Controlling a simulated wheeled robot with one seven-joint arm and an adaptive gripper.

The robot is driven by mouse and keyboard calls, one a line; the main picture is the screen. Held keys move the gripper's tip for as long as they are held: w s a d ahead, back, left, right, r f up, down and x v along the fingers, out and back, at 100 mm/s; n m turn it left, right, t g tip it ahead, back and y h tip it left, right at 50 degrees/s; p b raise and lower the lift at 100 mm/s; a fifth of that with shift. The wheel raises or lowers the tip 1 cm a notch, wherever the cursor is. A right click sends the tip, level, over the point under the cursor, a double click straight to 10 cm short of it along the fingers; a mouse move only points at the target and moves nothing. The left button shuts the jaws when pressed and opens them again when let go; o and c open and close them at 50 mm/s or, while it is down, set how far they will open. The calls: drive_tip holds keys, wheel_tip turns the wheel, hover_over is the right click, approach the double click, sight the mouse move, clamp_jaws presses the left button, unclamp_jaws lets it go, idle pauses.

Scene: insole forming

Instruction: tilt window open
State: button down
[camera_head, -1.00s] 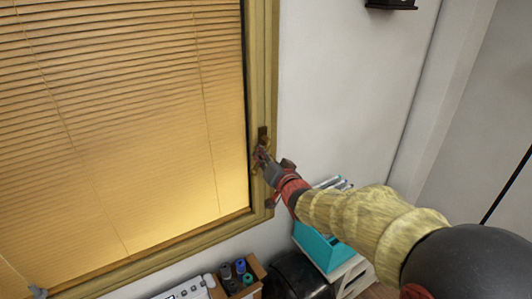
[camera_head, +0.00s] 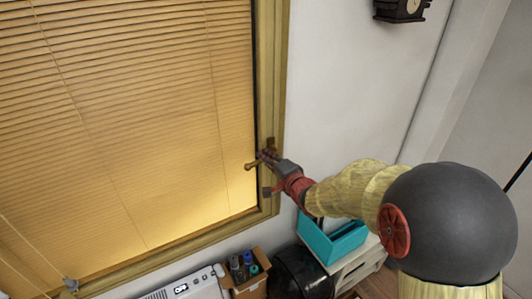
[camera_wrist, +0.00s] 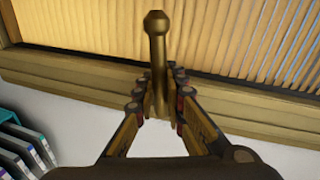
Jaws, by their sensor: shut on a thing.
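The window (camera_head: 150,120) fills the left of the head view, with a wooden frame (camera_head: 270,80) and a lowered tan blind over it. Its brass handle (camera_head: 252,165) is on the right side of the frame and points left, about level. In the wrist view the handle (camera_wrist: 156,50) stands upright in the picture, its knob end at the top. My gripper (camera_head: 268,158) is at the handle's base end by the frame. In the wrist view my gripper's fingers (camera_wrist: 157,100) are closed on both sides of the handle. The fingertips partly hide the handle's base.
Below the window are a white device (camera_head: 190,287) with a display, a cardboard box (camera_head: 250,286) of bottles, a black bin (camera_head: 298,272) and a teal bin (camera_head: 333,243) on a white shelf.

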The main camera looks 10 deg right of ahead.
drive_tip(key=shift+r+m+p, duration=0.15)
drive_tip(key=shift+m+p, duration=0.25)
drive_tip(key=shift+p, duration=0.1)
idle(0.3)
drive_tip(key=shift+s+d+f+b, duration=0.1)
drive_tip(key=shift+s+f+b, duration=0.15)
drive_tip(key=shift+b, duration=0.1)
drive_tip(key=s+d+f+b, duration=0.1)
drive_tip(key=s+b, duration=0.1)
drive_tip(key=s, duration=0.4)
drive_tip(key=shift+d+f+t, duration=0.25)
drive_tip(key=shift+d+t, duration=0.05)
drive_tip(key=shift+d, duration=0.1)
drive_tip(key=c, duration=2)
unclamp_jaws()
drive_tip(key=shift+w, duration=0.2)
drive_tip(key=shift+o, duration=0.8)
drive_tip(key=shift+r, duration=0.2)
